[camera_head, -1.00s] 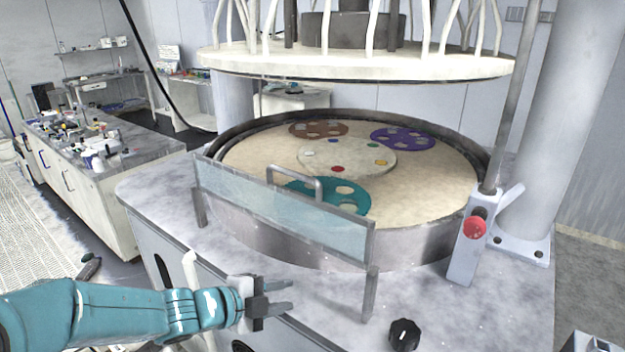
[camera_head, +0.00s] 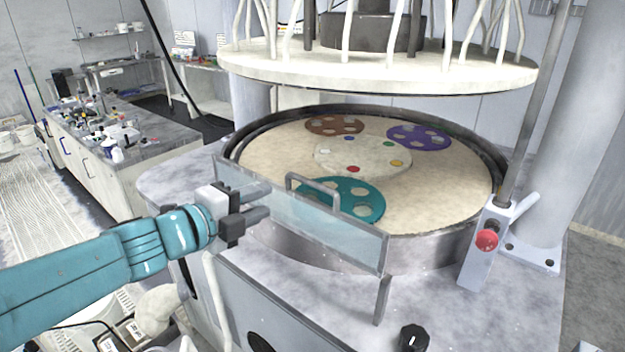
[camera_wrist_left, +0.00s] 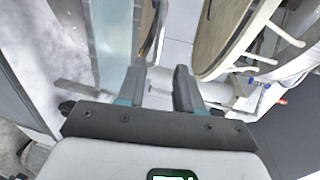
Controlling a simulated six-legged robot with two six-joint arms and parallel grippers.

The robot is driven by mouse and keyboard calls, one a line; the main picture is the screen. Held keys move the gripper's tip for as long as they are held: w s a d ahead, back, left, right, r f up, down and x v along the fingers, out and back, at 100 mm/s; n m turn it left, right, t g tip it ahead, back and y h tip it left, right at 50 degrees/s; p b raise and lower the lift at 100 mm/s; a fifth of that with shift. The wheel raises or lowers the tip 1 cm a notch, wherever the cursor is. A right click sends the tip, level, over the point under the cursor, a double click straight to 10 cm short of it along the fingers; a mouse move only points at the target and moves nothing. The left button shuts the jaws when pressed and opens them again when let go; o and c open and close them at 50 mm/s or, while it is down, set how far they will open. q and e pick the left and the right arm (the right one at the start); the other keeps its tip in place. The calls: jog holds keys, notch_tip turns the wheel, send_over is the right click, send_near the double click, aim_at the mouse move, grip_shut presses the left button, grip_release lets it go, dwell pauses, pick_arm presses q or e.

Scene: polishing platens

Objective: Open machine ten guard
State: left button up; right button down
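The guard (camera_head: 330,232) is a clear, bluish panel in a grey frame, upright on posts at the front of the round polishing platen (camera_head: 270,152). A grey bar handle (camera_head: 313,187) stands on its top edge. My left gripper (camera_head: 262,204) is at the left part of the guard in the head view, its fingers pointing toward the handle, apart from it. In the left wrist view its two fingers (camera_wrist_left: 160,88) are spread with nothing between them. The guard's panel (camera_wrist_left: 112,40) and handle (camera_wrist_left: 154,32) show ahead of them. My right gripper is not in view.
A white upper plate (camera_head: 380,72) with hanging tubes is above the platen. A post with a red button (camera_head: 487,239) stands at the right, and a black knob (camera_head: 413,338) is on the front deck. A cluttered bench (camera_head: 125,150) is at the back left.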

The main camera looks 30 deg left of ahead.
aim_at(309, 185)
pick_arm(q)
jog(key=x, duration=1.5)
jog(key=shift+f+b, duration=0.15)
jog(key=shift+b, duration=0.25)
jog(key=shift+c, duration=0.3)
grip_shut()
